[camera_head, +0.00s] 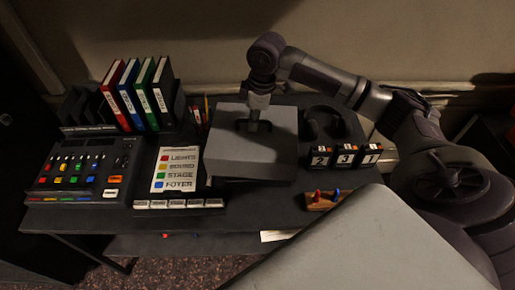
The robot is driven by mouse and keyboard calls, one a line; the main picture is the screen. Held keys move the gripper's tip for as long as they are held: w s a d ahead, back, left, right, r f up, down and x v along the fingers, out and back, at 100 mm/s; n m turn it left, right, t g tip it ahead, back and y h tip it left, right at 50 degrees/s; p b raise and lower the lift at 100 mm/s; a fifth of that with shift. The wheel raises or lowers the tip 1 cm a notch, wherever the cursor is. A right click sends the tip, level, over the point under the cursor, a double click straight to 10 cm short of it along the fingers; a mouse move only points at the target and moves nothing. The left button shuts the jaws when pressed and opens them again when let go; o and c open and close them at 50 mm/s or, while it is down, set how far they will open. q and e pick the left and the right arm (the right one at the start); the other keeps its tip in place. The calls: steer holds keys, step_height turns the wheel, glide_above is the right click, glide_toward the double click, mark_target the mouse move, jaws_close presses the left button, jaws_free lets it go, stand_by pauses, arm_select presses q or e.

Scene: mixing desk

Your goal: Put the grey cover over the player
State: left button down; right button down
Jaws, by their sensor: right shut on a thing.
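The grey cover (235,151) is a box shape at the middle of the desk. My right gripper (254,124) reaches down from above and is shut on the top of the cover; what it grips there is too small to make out. The cover looks level. I cannot tell whether it touches the desk or hangs just above it. The player is not visible; anything under the cover is hidden. My left gripper is not in view.
A mixing console (82,170) stands at the left, with several coloured binders (140,95) behind it. A label board (174,170) stands left of the cover. Dark headphones (326,113) and numbered blocks (345,155) are right of it. A small wooden block (322,201) lies near the front edge.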

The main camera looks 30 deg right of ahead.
mark_target(259, 125)
steer(key=shift+w+d+f+n, duration=0.3)
steer(key=shift+w+d+f, duration=0.05)
steer(key=shift+d, duration=0.15)
steer(key=shift+w+d+f+n, duration=0.3)
steer(key=shift+d+f, duration=0.05)
steer(key=shift+d, duration=0.1)
step_height(259, 125, down, 5)
steer(key=shift+f+p, duration=0.1)
steer(key=shift+p, duration=0.25)
steer(key=shift+d+f+p, duration=0.1)
steer(key=shift+f+p, duration=0.2)
steer(key=shift+f, duration=2.1)
steer(key=shift+f, duration=0.15)
steer(key=c, duration=1.2)
jaws_free()
steer(key=shift+c, duration=0.2)
steer(key=r, duration=0.4)
steer(key=d+r, duration=0.1)
steer(key=r, duration=0.3)
steer(key=s+r+b, duration=0.1)
steer(key=r, duration=0.3)
steer(key=shift+d+r, duration=0.15)
steer(key=shift+d, duration=0.1)
